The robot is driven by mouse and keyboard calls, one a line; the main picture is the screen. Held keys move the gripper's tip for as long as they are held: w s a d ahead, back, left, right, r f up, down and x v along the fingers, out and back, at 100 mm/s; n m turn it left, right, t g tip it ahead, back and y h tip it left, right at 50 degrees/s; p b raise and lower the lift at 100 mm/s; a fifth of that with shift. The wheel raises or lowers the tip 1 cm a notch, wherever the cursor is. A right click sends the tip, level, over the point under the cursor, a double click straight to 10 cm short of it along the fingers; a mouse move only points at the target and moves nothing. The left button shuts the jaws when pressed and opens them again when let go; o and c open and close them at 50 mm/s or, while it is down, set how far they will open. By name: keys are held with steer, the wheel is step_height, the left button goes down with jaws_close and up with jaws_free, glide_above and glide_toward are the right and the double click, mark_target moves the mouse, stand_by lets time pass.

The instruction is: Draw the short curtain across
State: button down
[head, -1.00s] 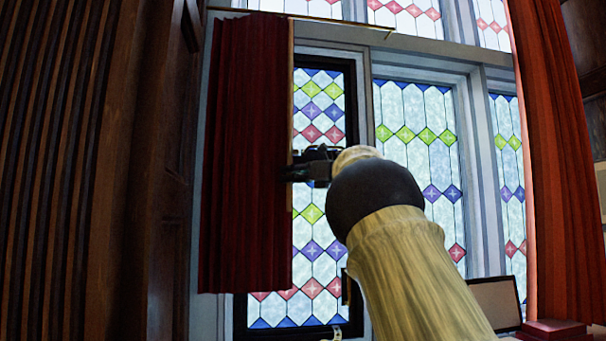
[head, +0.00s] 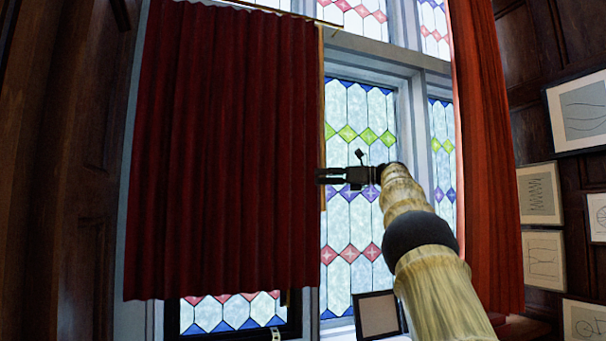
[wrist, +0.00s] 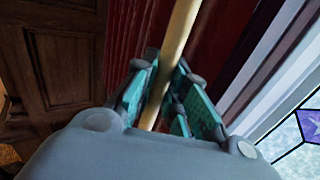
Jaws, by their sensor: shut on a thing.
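The short red curtain (head: 220,150) hangs from a rod at the top of the left window and covers most of that window's pane. A pale wooden edge strip (head: 322,120) runs down its right side. My gripper (head: 322,176) is at this right edge, about halfway down. In the wrist view, my gripper's green-padded fingers (wrist: 160,98) are shut around the pale strip (wrist: 180,35), with the red curtain (wrist: 135,45) behind it. The fingertips are partly hidden by the strip in the wrist view.
The rod (head: 290,14) ends a little right of the curtain. A long red curtain (head: 480,150) hangs at the right. A dark-framed panel (head: 378,315) stands low by the sill. Framed drawings (head: 580,110) hang on the right wall.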

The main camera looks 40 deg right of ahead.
steer(key=shift+s+d+p, duration=0.25)
steer(key=shift+d, duration=0.55)
steer(key=shift+s+d+p, duration=0.2)
steer(key=shift+d+p, duration=0.05)
steer(key=shift+d, duration=0.6)
steer(key=shift+s+d+p, duration=0.25)
steer(key=shift+d, duration=0.55)
steer(key=c, duration=1.4)
jaws_free()
steer(key=shift+w, duration=0.1)
steer(key=shift+c, duration=0.2)
steer(key=shift+d, duration=0.1)
steer(key=v, duration=1.2)
steer(key=shift+d, duration=0.45)
steer(key=shift+w+d+r, duration=0.1)
steer(key=shift+r, duration=0.05)
